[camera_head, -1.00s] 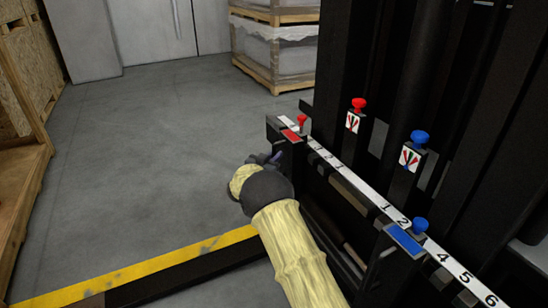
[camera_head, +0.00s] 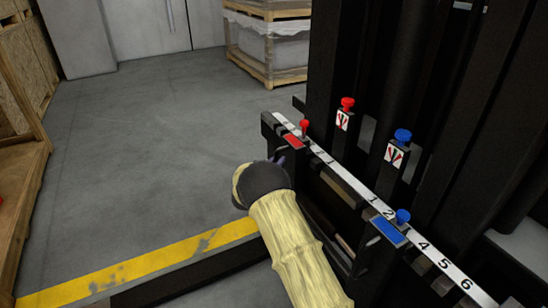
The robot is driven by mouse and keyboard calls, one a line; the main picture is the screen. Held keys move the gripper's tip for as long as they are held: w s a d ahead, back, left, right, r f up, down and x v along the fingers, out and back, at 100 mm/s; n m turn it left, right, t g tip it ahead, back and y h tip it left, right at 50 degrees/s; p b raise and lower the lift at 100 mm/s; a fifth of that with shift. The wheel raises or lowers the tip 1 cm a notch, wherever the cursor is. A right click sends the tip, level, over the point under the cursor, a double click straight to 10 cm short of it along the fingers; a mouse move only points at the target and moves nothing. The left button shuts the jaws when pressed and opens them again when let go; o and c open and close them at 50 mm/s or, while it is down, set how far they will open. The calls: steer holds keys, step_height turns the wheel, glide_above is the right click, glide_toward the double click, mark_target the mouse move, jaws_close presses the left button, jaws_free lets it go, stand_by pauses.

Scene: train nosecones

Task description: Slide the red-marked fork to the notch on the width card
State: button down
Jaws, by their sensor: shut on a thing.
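The red-marked fork carries a red plate (camera_head: 293,141) and a small red knob (camera_head: 305,127) near the left end of the black carriage bar. A white numbered strip (camera_head: 350,180) runs along the bar; I cannot make out a notch on it. My gripper (camera_head: 280,157), dark at the end of a yellow-sleeved arm, is at the front of the red-marked fork, just below its red plate. It is shut on the fork, but its fingertips are mostly hidden by the hand. The blue-marked fork (camera_head: 389,232) with a blue knob sits farther right along the strip.
A red-topped lever (camera_head: 348,104) and a blue-topped lever (camera_head: 403,136) stand behind the bar, each with an arrow label. Black mast columns fill the right. Wrapped pallets (camera_head: 268,50) stand behind; wooden shelving (camera_head: 22,150) is at left. The grey floor between is clear.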

steer(key=shift+w, duration=0.1)
steer(key=c, duration=1.5)
jaws_free()
steer(key=shift+d+f, duration=0.1)
steer(key=shift+a, duration=0.2)
steer(key=p+v, duration=0.7)
steer(key=v, duration=1)
